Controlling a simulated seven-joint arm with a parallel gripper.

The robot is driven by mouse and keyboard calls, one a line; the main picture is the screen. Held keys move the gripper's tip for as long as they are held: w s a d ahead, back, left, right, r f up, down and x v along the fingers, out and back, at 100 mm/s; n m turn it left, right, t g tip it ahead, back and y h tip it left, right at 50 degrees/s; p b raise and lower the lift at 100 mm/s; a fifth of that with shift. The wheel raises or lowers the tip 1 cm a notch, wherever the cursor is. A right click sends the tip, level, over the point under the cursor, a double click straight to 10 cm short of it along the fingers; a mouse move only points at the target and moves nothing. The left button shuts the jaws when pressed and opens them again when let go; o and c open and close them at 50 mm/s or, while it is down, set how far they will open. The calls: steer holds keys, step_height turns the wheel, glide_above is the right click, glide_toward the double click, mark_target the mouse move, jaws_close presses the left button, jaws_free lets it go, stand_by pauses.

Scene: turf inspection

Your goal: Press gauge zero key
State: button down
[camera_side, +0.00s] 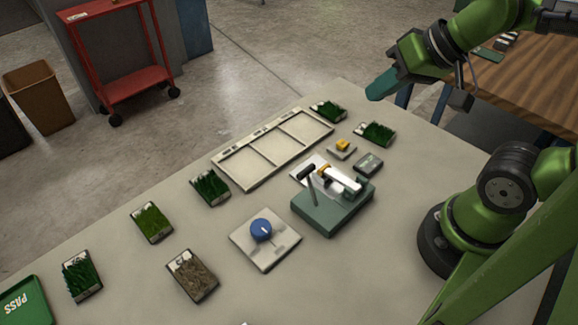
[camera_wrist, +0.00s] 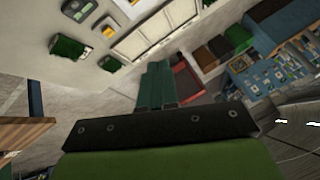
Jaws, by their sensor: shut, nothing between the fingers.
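A yellow key (camera_side: 342,145) sits on a small pale base on the table, beside a small dark grey box (camera_side: 369,164) that looks like a display unit. In the wrist view the yellow key (camera_wrist: 107,31) is at the top, left of centre, with the dark box (camera_wrist: 78,9) beyond it. A green bench device (camera_side: 333,205) with a black lever and white cylinder stands in front of them. I cannot tell for certain which is the gauge. My gripper (camera_side: 379,90), with teal fingers, is shut and empty, raised above the table's far edge, clear of the key. The fingers (camera_wrist: 158,72) also show in the wrist view.
A pale three-compartment tray (camera_side: 229,174) lies behind the device. Turf samples (camera_side: 376,133) (camera_side: 328,110) flank the key's far side. A blue knob (camera_side: 261,229) sits on a plate in front. A green PASS tray (camera_side: 22,302) is at lower left. Air around my gripper looks clear.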

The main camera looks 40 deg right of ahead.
steer(key=shift+d, duration=0.1)
steer(key=m+y, duration=0.4)
steer(key=m, duration=1.1)
glide_above(347, 144)
steer(key=shift+f, duration=5.75)
steer(key=shift+w, duration=0.1)
steer(key=shift+f, duration=4.45)
steer(key=shift+f, duration=0.1)
steer(key=shift+f, duration=0.3)
